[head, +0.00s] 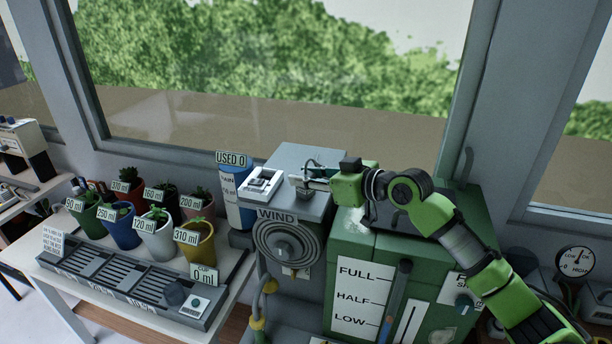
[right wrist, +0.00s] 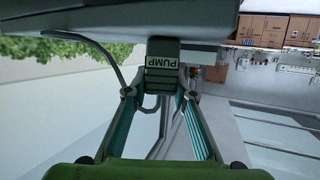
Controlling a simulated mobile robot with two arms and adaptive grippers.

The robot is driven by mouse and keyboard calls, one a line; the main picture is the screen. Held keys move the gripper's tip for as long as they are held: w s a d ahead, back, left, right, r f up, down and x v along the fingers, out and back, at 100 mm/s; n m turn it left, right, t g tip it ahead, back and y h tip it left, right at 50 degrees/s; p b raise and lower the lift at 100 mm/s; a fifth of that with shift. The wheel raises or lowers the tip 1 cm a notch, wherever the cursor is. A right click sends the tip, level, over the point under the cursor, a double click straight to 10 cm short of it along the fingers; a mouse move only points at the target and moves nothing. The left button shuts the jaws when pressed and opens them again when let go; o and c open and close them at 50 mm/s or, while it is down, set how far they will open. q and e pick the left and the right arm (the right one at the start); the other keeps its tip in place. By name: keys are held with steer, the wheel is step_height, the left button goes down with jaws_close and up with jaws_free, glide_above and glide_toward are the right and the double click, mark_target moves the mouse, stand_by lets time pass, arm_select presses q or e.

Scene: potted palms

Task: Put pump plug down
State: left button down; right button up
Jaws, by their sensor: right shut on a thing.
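The pump plug (right wrist: 162,68) is a dark block with a white PUMP label, seen in the right wrist view between my right gripper's fingertips. My right gripper (right wrist: 160,92) is shut on it. In the head view my right gripper (head: 312,181) is above the grey WIND box (head: 302,160), near its top right side. A thin dark cable curves by the fingertips there. Whether the plug touches the box top cannot be told. My left gripper is in neither view.
A white switch unit (head: 262,184) is left of my right gripper. The green tank (head: 355,258) with level marks stands under my right arm.

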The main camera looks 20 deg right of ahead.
steer(key=o, duration=1.1)
steer(key=shift+f, duration=0.15)
steer(key=shift+r, duration=0.2)
steer(key=shift+s+d, duration=0.2)
steer(key=b+v, duration=0.4)
steer(key=v, duration=0.7)
steer(key=shift+s+r, duration=0.2)
steer(key=shift+d+f, duration=0.1)
